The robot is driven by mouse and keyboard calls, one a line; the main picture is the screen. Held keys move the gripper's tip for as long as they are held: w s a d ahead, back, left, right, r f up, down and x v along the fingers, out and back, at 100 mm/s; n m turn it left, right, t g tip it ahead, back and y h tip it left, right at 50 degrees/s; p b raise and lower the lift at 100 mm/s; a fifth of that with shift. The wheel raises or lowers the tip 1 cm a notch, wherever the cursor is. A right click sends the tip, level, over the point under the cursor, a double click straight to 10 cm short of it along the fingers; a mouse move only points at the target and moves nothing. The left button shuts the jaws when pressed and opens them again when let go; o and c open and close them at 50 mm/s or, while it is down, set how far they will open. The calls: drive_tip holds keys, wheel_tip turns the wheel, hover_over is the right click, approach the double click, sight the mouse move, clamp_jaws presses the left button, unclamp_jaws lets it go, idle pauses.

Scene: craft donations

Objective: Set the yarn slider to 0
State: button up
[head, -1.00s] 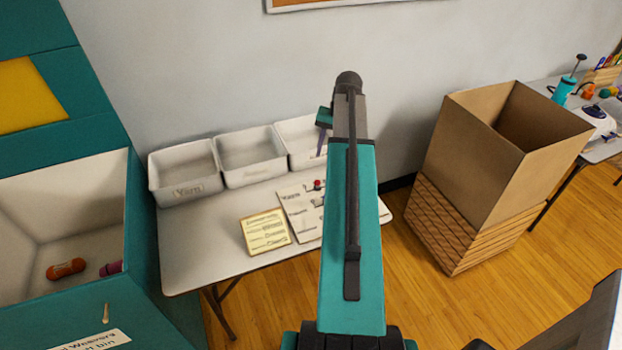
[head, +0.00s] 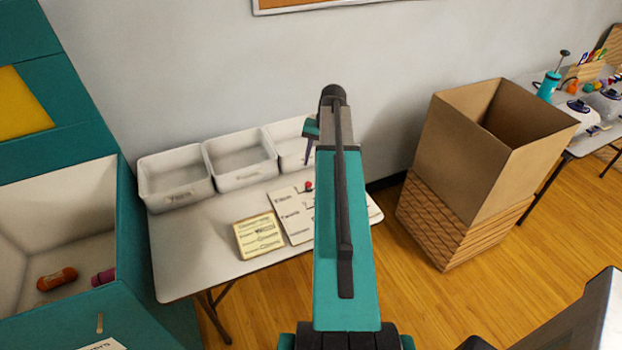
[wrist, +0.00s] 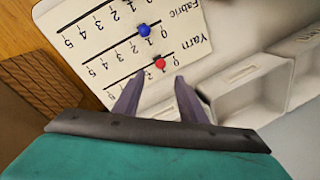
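A white slider board (head: 290,228) lies on the table, and it also shows in the wrist view (wrist: 95,28). The Yarn row has a red knob (wrist: 160,63) close to its 0 end; the exact mark under it is hard to read. The red knob also shows in the head view (head: 308,186). The Fabric row has a blue knob (wrist: 145,30) near its low end. My gripper (wrist: 159,77) is open and empty, with two purple fingers spread apart. The red knob appears between and just beyond the fingertips; contact cannot be told. My arm hides the board's right part in the head view.
A yellow note card (head: 260,236) lies beside the board. White bins (head: 176,200) stand along the table's back by the wall. A teal cabinet (head: 150,270) with yarn is at left. A tall cardboard box (head: 480,165) stands on the floor at right.

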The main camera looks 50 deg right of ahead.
sight(310, 183)
drive_tip(key=shift+w+a+f+p, duration=0.2)
drive_tip(key=shift+f+p, duration=0.25)
drive_tip(key=shift+f, duration=1.2)
drive_tip(key=shift+w+a+f+p, duration=0.15)
drive_tip(key=shift+w+f+p, duration=0.25)
drive_tip(key=shift+f, duration=1.3)
drive_tip(key=shift+w+a+f+p, duration=0.2)
drive_tip(key=shift+f+p, duration=0.25)
drive_tip(key=shift+f, duration=1.2)
drive_tip(key=shift+c, duration=0.5)
clamp_jaws()
